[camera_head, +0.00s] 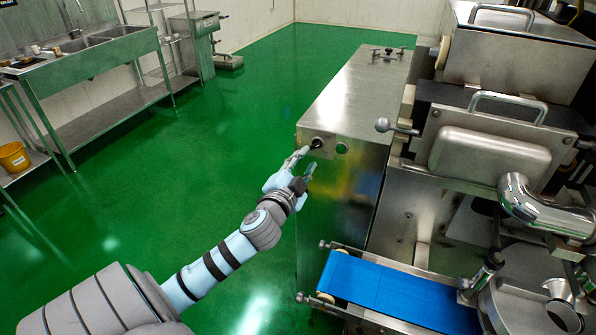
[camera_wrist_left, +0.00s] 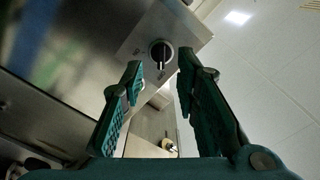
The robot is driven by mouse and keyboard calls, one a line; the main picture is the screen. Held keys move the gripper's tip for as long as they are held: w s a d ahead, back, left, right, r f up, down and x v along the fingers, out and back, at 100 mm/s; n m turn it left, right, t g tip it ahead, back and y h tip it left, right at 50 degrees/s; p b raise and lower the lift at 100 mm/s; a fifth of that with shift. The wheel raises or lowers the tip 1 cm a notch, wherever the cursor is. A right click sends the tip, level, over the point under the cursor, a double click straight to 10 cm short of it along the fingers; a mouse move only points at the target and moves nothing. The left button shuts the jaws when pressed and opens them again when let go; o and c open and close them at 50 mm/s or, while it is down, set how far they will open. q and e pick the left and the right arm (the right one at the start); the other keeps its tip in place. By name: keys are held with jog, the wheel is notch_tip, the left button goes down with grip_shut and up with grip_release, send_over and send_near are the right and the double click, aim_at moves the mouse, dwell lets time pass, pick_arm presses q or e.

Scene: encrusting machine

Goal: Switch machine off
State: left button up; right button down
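The encrusting machine's steel cabinet (camera_head: 350,110) stands right of centre in the head view. A black rotary switch (camera_head: 317,143) sits near the upper left corner of its front face. In the left wrist view the switch (camera_wrist_left: 161,53) is a round black knob on a pale plate, its light pointer line upright in the picture.
A blue conveyor belt (camera_head: 400,293) juts out below. Steel machine housing (camera_head: 490,150) fills the right. The green floor (camera_head: 200,170) is clear to the left, up to a sink table (camera_head: 90,57).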

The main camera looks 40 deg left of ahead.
pick_arm(q)
jog(key=v, duration=0.6)
jog(key=shift+s, duration=0.3)
jog(key=shift+d, duration=0.1)
